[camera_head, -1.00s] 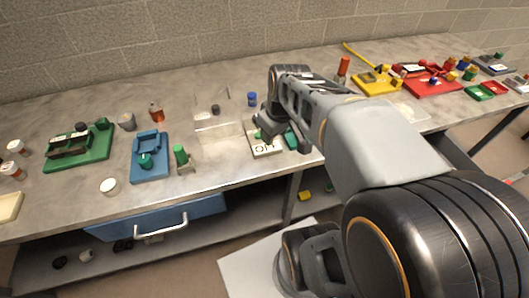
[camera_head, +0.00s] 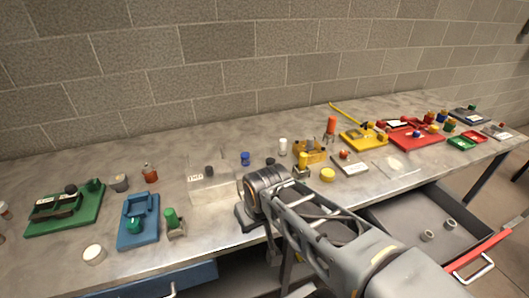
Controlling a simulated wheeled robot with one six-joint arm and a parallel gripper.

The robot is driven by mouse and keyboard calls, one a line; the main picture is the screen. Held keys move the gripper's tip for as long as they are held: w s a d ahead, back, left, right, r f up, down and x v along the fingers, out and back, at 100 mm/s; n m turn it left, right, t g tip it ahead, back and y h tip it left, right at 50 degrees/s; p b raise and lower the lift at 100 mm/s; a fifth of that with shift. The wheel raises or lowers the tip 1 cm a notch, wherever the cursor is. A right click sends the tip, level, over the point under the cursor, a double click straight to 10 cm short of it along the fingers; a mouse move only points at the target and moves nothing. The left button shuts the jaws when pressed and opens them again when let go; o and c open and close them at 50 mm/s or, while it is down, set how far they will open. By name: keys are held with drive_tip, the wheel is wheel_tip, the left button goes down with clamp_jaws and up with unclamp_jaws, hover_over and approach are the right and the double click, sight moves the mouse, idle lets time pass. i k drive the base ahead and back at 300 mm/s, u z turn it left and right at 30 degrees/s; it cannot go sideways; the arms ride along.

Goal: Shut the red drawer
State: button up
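The red drawer (camera_head: 487,255) is under the bench at the right and stands open. Its red front has a pale bar handle (camera_head: 474,270). Its grey inside (camera_head: 395,212) shows and holds two small pale ring-shaped pieces (camera_head: 428,236). My arm reaches from the lower right to the bench edge near the middle, left of the drawer. My gripper cannot be made out; the arm's links hide that area.
A blue drawer (camera_head: 190,276) is under the bench at the left. The bench top (camera_head: 320,115) carries green, blue, yellow and red fixtures, a clear box (camera_head: 212,180) and small bottles. Floor shows right of the red drawer.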

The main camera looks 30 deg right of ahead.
sight(405, 216)
drive_tip(key=z, duration=0.3)
drive_tip(key=k, duration=1)
drive_tip(key=z, duration=1.8)
drive_tip(key=i, duration=0.3)
drive_tip(key=z, duration=0.15)
drive_tip(key=k, duration=0.5)
drive_tip(key=u, duration=0.7)
drive_tip(key=i, duration=0.8)
drive_tip(key=z, duration=0.75)
